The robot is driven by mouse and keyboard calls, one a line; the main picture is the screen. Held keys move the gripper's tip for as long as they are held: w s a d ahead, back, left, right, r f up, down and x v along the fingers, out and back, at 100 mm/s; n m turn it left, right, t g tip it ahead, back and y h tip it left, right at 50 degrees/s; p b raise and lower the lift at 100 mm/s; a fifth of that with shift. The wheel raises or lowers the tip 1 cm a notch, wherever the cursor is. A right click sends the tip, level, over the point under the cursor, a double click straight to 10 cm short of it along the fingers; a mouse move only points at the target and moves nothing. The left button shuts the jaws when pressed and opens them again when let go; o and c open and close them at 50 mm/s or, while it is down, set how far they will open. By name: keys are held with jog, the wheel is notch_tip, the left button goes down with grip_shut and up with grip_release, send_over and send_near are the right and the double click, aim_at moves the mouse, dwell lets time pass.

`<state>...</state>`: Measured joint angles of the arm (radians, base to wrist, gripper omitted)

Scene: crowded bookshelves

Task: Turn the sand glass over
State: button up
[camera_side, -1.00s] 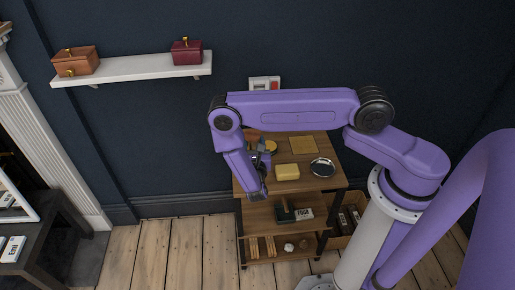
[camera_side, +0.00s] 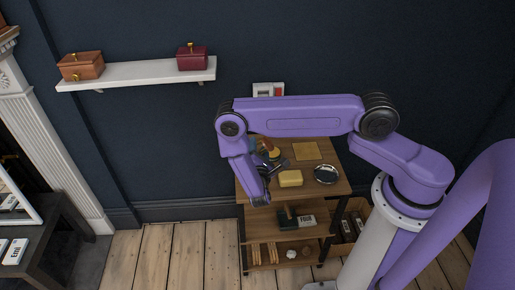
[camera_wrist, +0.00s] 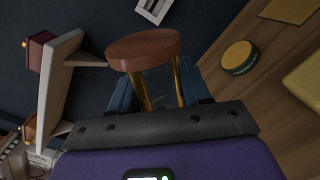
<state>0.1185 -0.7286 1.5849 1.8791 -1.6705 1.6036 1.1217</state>
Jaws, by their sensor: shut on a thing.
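The sand glass (camera_wrist: 145,48) is seen close up in the wrist view, with a round reddish-brown wooden cap, a clear glass body and brass-coloured posts. My gripper (camera_wrist: 163,92) is shut on it, with a blue finger on either side of the glass body. Its other end is hidden behind my gripper's dark bar. In the side view my gripper (camera_side: 272,163) is over the left part of the wooden stand's top (camera_side: 325,155). The sand glass is too small and covered there to make out clearly.
A round yellow-topped tin (camera_wrist: 239,57) lies near the sand glass. A white wall shelf (camera_side: 135,75) holds two small boxes.

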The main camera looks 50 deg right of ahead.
jog(key=m, duration=0.7)
jog(key=shift+f, duration=0.35)
jog(key=m, duration=0.7)
jog(key=shift+f, duration=0.3)
jog(key=m, duration=0.6)
jog(key=shift+w+a+f, duration=0.1)
jog(key=shift+w+a, duration=0.1)
jog(key=shift+w, duration=0.05)
jog(key=m, duration=0.3)
jog(key=shift+w+m, duration=0.2)
jog(key=shift+m, duration=0.2)
jog(key=shift+a+m, duration=0.2)
jog(key=shift+m, duration=1.3)
jog(key=shift+f, duration=4.75)
jog(key=shift+f, duration=0.35)
